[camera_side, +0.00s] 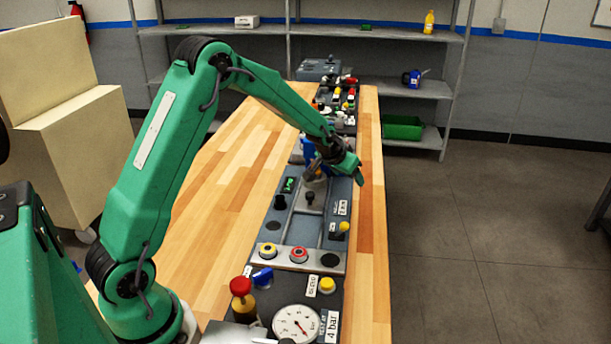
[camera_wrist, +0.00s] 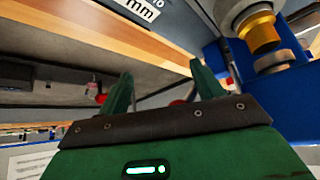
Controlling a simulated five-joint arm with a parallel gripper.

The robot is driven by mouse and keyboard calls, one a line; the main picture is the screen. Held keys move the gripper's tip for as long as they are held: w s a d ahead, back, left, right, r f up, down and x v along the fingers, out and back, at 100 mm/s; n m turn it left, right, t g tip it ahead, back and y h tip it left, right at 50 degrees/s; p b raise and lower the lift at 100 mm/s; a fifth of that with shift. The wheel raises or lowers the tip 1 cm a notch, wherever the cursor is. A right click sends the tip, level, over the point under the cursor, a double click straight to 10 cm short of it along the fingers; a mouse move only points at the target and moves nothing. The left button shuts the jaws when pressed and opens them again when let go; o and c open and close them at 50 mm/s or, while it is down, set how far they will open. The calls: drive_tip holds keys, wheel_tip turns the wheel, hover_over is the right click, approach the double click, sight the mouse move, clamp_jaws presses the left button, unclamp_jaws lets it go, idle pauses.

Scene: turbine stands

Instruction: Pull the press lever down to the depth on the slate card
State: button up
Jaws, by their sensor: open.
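My gripper (camera_side: 357,172) is open above the right edge of the far part of the long panel; its two green fingers (camera_wrist: 163,88) show apart in the wrist view. A blue press body (camera_wrist: 278,88) with a steel and brass ram (camera_wrist: 260,35) stands to their right in that view. Blue parts (camera_side: 308,150) also show beside my wrist in the side view, mostly hidden by it. A white label reading "mm" (camera_wrist: 140,8) is cut off by the top edge; its number is not readable. Red bits (camera_wrist: 228,82) show beside the fingers; I cannot tell whether one is the lever's knob.
The near panel carries a pressure gauge (camera_side: 297,324), a red-knobbed valve (camera_side: 241,287), yellow and red buttons and small levers. More controls (camera_side: 338,102) stand behind my gripper. The wooden bench top (camera_side: 215,215) is clear on the left.

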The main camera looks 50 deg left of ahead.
wheel_tip(320, 180, up, 7)
idle(1.1)
drive_tip(key=s+d+r, duration=0.5)
drive_tip(key=s+r, duration=0.2)
drive_tip(key=s, duration=0.1)
drive_tip(key=s+d+r+m, duration=0.1)
drive_tip(key=s+d, duration=0.2)
drive_tip(key=s, duration=1.1)
drive_tip(key=s+d+r+m+g+h, duration=0.1)
drive_tip(key=s+d, duration=0.3)
drive_tip(key=s, duration=1)
drive_tip(key=shift+d, duration=0.15)
